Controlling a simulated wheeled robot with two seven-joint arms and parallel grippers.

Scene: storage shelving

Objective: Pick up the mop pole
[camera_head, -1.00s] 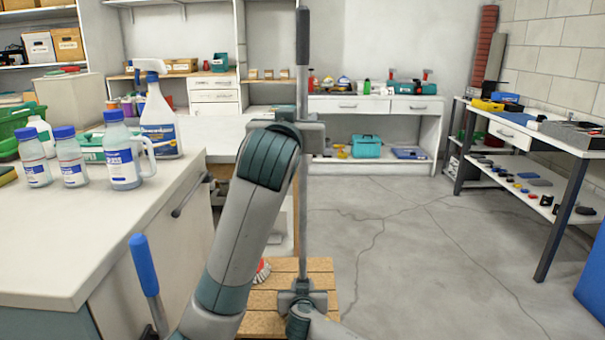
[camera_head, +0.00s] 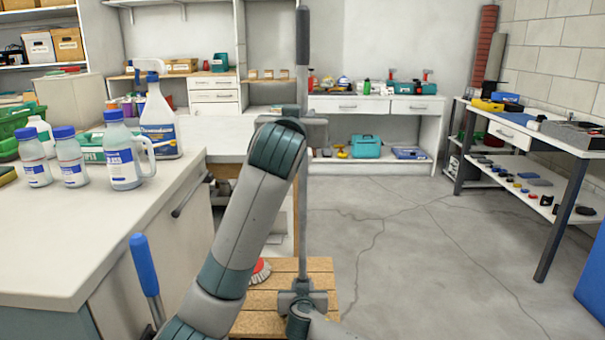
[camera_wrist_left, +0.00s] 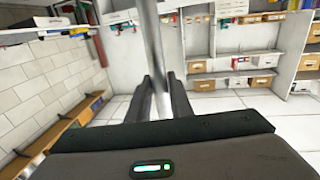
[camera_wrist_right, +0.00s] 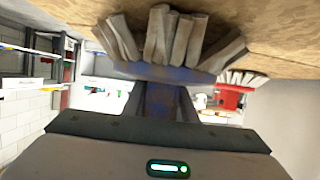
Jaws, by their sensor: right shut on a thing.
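The mop pole (camera_head: 303,210) stands upright, a thin grey shaft with a dark grip on top. My left gripper (camera_head: 312,130) is at its upper part. In the left wrist view the pole (camera_wrist_left: 153,40) passes between the fingers of my left gripper (camera_wrist_left: 160,85); whether they press on it is unclear. My right gripper (camera_head: 302,292) is low on the pole, shut on its bottom end. In the right wrist view a blurred bluish part lies between the fingers of my right gripper (camera_wrist_right: 168,95), beside the pale mop strands (camera_wrist_right: 160,38).
A wooden slatted platform (camera_head: 262,322) lies under the pole, with a red-and-white brush (camera_head: 261,270) on it. A white counter (camera_head: 60,240) with several bottles is on the left. A blue-ended handle (camera_head: 144,265) stands before it. Open floor (camera_head: 420,260) lies to the right.

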